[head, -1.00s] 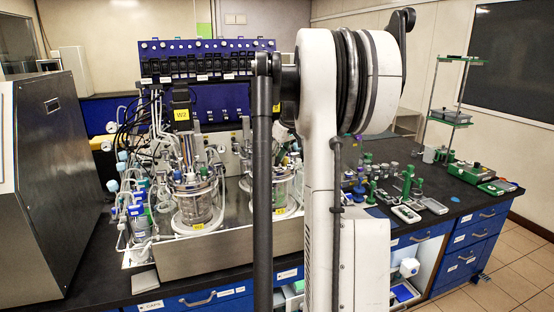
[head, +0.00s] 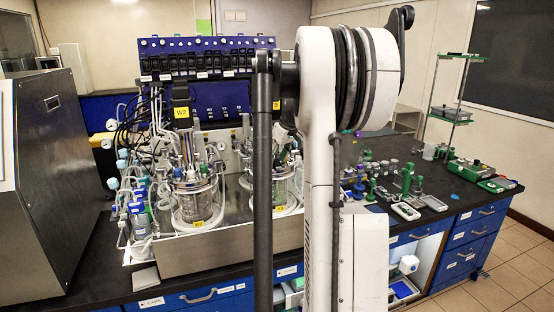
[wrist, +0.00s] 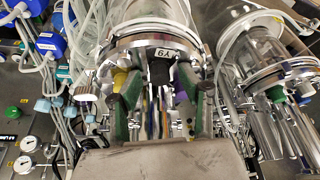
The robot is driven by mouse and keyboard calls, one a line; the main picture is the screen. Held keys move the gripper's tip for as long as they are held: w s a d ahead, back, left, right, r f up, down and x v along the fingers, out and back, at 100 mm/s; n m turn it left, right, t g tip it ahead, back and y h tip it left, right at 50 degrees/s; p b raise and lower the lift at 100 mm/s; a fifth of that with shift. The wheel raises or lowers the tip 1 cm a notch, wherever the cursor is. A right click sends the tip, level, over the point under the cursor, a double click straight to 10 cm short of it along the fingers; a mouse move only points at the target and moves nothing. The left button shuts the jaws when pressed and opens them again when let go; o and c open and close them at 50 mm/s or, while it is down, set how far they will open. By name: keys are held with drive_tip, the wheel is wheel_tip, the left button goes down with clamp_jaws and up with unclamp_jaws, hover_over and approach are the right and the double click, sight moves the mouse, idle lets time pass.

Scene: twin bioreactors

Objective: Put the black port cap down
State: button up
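In the wrist view, my gripper (wrist: 160,88) shows two dark fingers with green parts, standing apart at the middle. A small black piece (wrist: 161,72) shows between the fingertips, under a white label; I cannot tell if it is the port cap or if the fingers touch it. Glass-and-metal vessels sit at the top and right of this view. In the head view, a twin bioreactor has a left vessel (head: 196,200) and a right vessel (head: 284,184) in a metal tray. My arm hides the gripper there, and no black cap can be made out.
Tubes and blue-capped bottles (head: 137,208) crowd the bioreactor's left side. A blue control panel (head: 208,60) stands behind. A steel cabinet (head: 55,170) is at far left. Small green and grey items stand on the right bench, near a tiered stand (head: 452,114). Dark bench (head: 470,200) shows bare at right.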

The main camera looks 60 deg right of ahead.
drive_tip(key=b+v, duration=0.1)
drive_tip(key=v, duration=1.1)
drive_tip(key=shift+b, duration=0.4)
drive_tip(key=shift+s, duration=0.1)
